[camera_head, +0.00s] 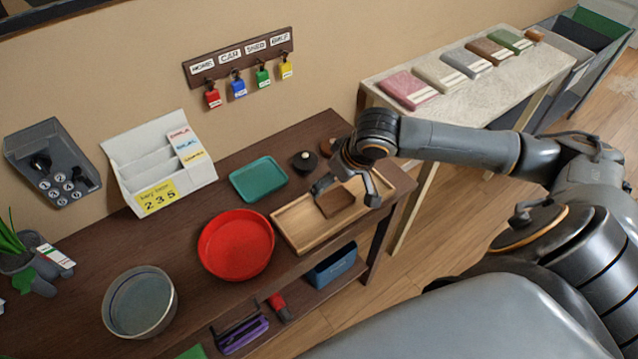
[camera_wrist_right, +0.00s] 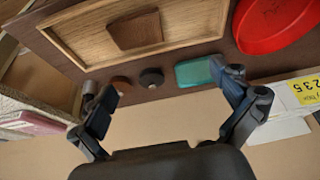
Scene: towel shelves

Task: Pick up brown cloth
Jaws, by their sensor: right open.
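A small flat brown piece (camera_head: 336,201), which looks like a brown cloth, lies on a light wooden tray (camera_head: 293,222) at the right end of the dark table. It also shows in the right wrist view (camera_wrist_right: 136,31), on the tray (camera_wrist_right: 80,40) at the top. Another folded brown cloth (camera_head: 488,50) lies in a row of cloths on the pale side table. My right gripper (camera_head: 347,193) is open and empty, with its fingers spread over the tray around the brown piece in the head view. Its fingers (camera_wrist_right: 166,85) also show apart in the right wrist view. My left gripper is out of view.
A red round tray (camera_head: 236,245), a teal tray (camera_head: 258,179) and a dark knob-like object (camera_head: 304,162) stand near the wooden tray. A white file holder (camera_head: 160,160) stands by the wall. Pink, green and other folded cloths line the pale table (camera_head: 390,92).

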